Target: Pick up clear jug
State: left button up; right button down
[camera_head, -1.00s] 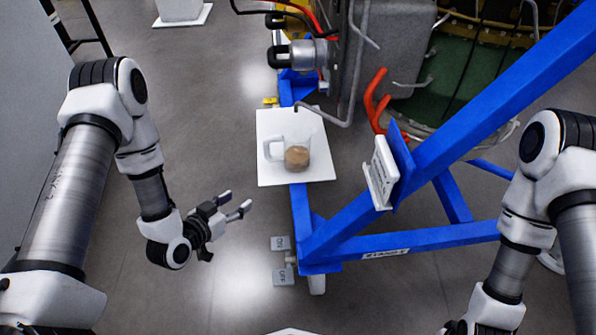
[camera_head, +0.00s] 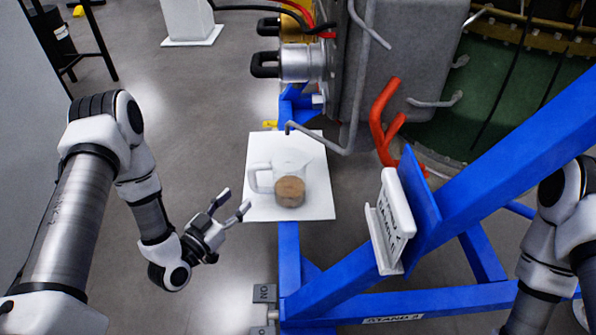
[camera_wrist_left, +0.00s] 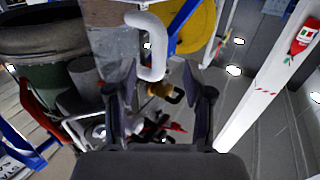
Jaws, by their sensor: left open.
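The clear jug (camera_head: 292,172) stands upright on a white board (camera_head: 320,208) in the head view, with brown contents in its base and its handle facing left. My left gripper (camera_head: 233,203) is open and empty, left of the jug and slightly nearer me, apart from it. In the left wrist view a pale looped handle (camera_wrist_left: 153,48), which looks like the jug's, shows at the top beyond the open left gripper (camera_wrist_left: 163,88). My right arm shows at the right edge; its gripper is out of view.
A blue stand frame (camera_head: 385,258) runs below and right of the board. A white holder (camera_head: 392,220) is mounted on it. A grey bent pipe (camera_head: 320,143) reaches over the board's far edge. Orange pipes (camera_head: 385,125) rise behind. The floor between my left arm and the board is clear.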

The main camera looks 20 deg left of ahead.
aim_at(251, 186)
pick_arm(q)
jog(key=b+x, duration=0.4)
jog(key=x, duration=0.3)
jog(key=shift+w+d+f+b, duration=0.15)
jog(key=shift+w+b, duration=0.1)
jog(key=shift+b, duration=0.15)
jog(key=shift+w, duration=0.2)
jog(key=shift+r, duration=0.2)
jog(key=shift+c, duration=0.4)
grip_shut()
